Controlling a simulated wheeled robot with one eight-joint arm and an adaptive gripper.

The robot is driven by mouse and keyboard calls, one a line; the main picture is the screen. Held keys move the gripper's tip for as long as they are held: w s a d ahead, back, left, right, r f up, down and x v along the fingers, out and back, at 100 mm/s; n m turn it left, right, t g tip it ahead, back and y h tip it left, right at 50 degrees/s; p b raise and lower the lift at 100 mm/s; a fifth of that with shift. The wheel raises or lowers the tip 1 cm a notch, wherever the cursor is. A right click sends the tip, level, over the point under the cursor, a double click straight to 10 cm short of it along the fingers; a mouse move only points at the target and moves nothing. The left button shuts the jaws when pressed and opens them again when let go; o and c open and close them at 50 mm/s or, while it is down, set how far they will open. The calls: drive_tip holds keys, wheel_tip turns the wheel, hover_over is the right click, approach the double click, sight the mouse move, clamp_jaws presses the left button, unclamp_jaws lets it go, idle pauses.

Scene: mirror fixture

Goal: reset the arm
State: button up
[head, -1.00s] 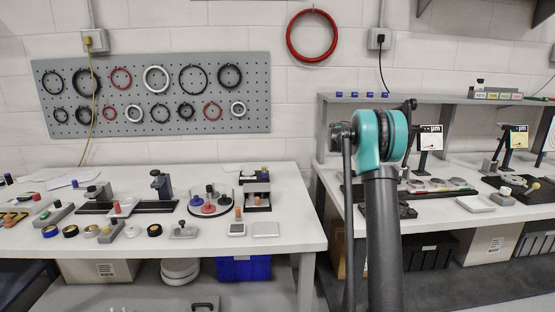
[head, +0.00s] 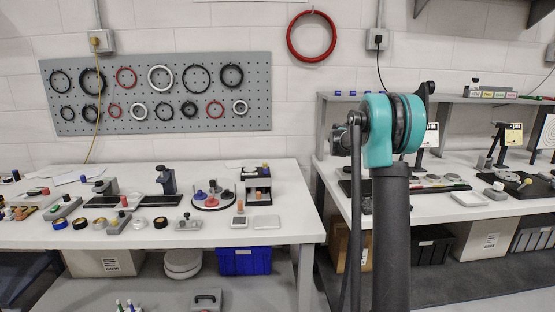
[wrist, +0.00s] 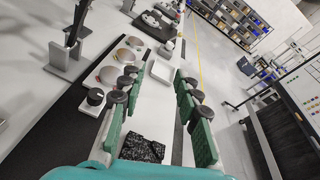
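In the wrist view my gripper (wrist: 160,80) shows two teal-padded fingers spread apart, with bare white bench top visible between them. It holds nothing. A crinkled black patch (wrist: 142,147) shows low between the fingers; I cannot tell what it is. In the head view my arm (head: 392,215) stands in front of the right bench, its dark link rising to a teal joint (head: 378,130). The gripper itself is hidden there.
The left bench (head: 290,215) carries tape rolls, small fixtures and a round tray (head: 228,203). The right bench (head: 435,215) holds a white tray (head: 468,198) and stands with lamps or screens. A pegboard of rings (head: 230,110) hangs behind. Floor shows at right in the wrist view.

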drive_tip(key=s+a+f+m+y, duration=0.5)
drive_tip(key=s+a+f+m, duration=0.2)
drive_tip(key=s, duration=0.7)
drive_tip(key=s+a+f+m+t+y, duration=0.1)
drive_tip(key=s+a+f+m+y, duration=0.4)
drive_tip(key=s+a+f+m, duration=0.3)
drive_tip(key=s+a+f+m+t+y, duration=0.1)
drive_tip(key=s+a+f+m+y, duration=0.4)
drive_tip(key=s, duration=1.5)
drive_tip(key=a+f+m, duration=0.3)
drive_tip(key=a+f, duration=0.4)
drive_tip(key=f, duration=0.2)
drive_tip(key=shift+s+a+f, duration=0.3)
drive_tip(key=shift+s+a, duration=0.05)
drive_tip(key=shift+a, duration=0.05)
